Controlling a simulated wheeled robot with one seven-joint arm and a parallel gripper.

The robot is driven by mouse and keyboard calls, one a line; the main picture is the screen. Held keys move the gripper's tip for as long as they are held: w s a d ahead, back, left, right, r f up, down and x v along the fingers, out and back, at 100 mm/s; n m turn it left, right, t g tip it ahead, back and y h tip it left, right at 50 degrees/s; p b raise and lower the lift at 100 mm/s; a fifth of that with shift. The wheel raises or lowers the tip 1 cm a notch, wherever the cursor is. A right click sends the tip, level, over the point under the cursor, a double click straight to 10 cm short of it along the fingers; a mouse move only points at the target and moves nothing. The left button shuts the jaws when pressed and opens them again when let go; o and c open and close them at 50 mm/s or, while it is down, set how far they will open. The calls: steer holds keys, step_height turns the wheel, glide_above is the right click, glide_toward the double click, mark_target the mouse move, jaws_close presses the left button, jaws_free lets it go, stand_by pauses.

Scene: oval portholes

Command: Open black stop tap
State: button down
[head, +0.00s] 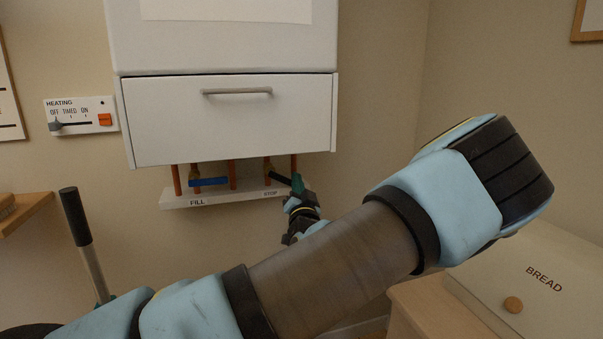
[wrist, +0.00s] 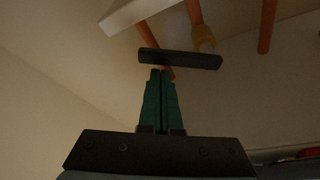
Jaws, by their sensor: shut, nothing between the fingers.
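The black stop tap (head: 280,178) is a short black lever on a copper pipe under the white boiler, above the word STOP. In the head view it lies crosswise to its pipe, sloping slightly down to the right. In the wrist view the lever (wrist: 190,60) is a dark bar across the upper middle, with a brass valve body (wrist: 204,38) behind it. My gripper (head: 297,180) is at the lever's right end in the head view. Its green fingers (wrist: 161,73) are together and empty, tips close to the lever; I cannot tell whether they touch it.
A blue fill lever (head: 209,181) sits left of the stop tap. Several copper pipes (head: 232,176) run down to a white labelled strip (head: 228,198). The boiler's drawer-like front (head: 230,122) overhangs them. A bread bin (head: 535,285) stands at lower right.

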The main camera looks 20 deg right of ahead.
steer(key=shift+a+f+m+g+h, duration=0.2)
steer(key=shift+f+m+g+h, duration=0.25)
steer(key=shift+m, duration=0.55)
steer(key=shift+w+a+f+m+g+h+p, duration=0.1)
steer(key=shift+a+f+m+g+h+p, duration=0.35)
steer(key=shift+m, duration=1.5)
steer(key=shift+w+a+f+m+g+y+p, duration=0.1)
steer(key=shift+a+f+m+g, duration=0.7)
steer(key=shift+m, duration=1.1)
steer(key=shift+w+a+f+m+g+h+p, duration=0.1)
steer(key=shift+a+f+m+g+h+p, duration=0.35)
steer(key=shift+m, duration=1.5)
steer(key=shift+a+y, duration=0.25)
steer(key=shift+a, duration=0.05)
